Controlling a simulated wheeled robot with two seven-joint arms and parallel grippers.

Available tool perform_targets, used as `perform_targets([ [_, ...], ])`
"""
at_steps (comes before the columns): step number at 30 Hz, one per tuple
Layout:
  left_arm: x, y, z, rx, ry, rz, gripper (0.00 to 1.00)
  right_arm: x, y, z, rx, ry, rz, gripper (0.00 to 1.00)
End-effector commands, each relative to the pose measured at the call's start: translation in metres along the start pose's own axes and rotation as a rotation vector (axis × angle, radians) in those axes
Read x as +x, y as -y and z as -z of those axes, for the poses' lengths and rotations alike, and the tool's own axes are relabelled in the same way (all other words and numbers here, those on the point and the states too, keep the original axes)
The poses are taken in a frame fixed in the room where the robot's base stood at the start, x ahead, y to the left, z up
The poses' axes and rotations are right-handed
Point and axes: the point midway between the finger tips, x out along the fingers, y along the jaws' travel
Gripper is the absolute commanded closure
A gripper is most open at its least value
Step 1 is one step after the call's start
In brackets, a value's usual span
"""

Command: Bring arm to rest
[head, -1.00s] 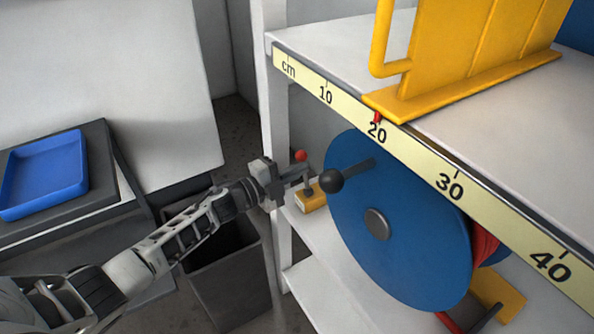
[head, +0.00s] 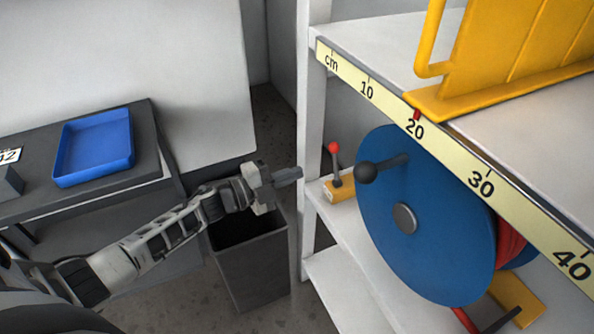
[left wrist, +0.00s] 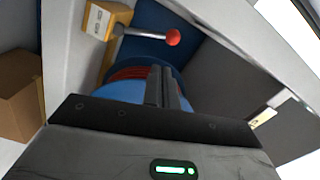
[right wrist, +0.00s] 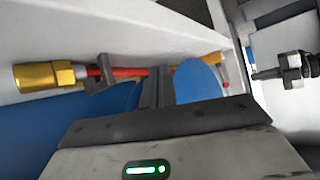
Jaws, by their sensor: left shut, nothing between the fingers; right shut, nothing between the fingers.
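My left gripper (head: 297,173) is shut and empty in the head view, just left of the shelf post, above a dark bin. Its closed fingers show in the left wrist view (left wrist: 166,88). My right gripper is out of the head view; the right wrist view shows its closed, empty fingers (right wrist: 157,88). A lever with a red knob (head: 334,148) stands on a small yellow block (head: 340,189) on the lower shelf, apart from the left gripper. The knob also shows in the left wrist view (left wrist: 173,38).
A blue hose reel (head: 420,240) with a black-knobbed handle (head: 367,172) sits under the shelf edge marked in cm (head: 482,184). A yellow guard (head: 500,60) stands on top. A blue tray (head: 95,147) lies on the left table. A bin (head: 250,265) stands below my left arm.

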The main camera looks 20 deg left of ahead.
Motion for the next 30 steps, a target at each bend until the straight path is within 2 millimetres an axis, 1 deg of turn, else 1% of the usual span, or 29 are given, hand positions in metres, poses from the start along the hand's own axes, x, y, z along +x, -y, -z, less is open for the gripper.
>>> perform_targets([
  [14, 0.0, -0.001, 0.001, -0.004, 0.001, 0.001, 1.0, 0.0, 0.0, 0.004, -0.005, -0.009, 0.001, 1.0],
  [17, -0.001, -0.009, 0.011, -0.065, 0.026, 0.013, 1.0, 0.0, 0.0, 0.005, -0.005, -0.011, 0.001, 1.0],
  [20, -0.006, -0.03, 0.038, -0.245, 0.11, 0.041, 1.0, 0.0, 0.0, 0.005, -0.005, -0.012, 0.001, 1.0],
  [21, -0.011, -0.041, 0.052, -0.351, 0.161, 0.051, 1.0, 0.0, 0.0, 0.006, -0.005, -0.013, 0.001, 1.0],
  [23, -0.023, -0.056, 0.074, -0.532, 0.253, 0.062, 1.0, 0.0, 0.0, 0.006, -0.005, -0.013, 0.001, 1.0],
  [24, -0.033, -0.067, 0.088, -0.657, 0.319, 0.062, 1.0, 0.0, 0.0, 0.006, -0.005, -0.013, 0.001, 1.0],
  [26, -0.05, -0.082, 0.11, -0.842, 0.416, 0.055, 1.0, 0.0, 0.0, 0.006, -0.005, -0.013, 0.001, 1.0],
  [27, -0.062, -0.09, 0.124, -0.957, 0.477, 0.045, 1.0, 0.0, 0.0, 0.006, -0.005, -0.013, 0.001, 1.0],
  [30, -0.089, -0.105, 0.156, -1.2, 0.606, 0.01, 1.0, 0.0, 0.0, 0.006, -0.005, -0.014, 0.001, 1.0],
])
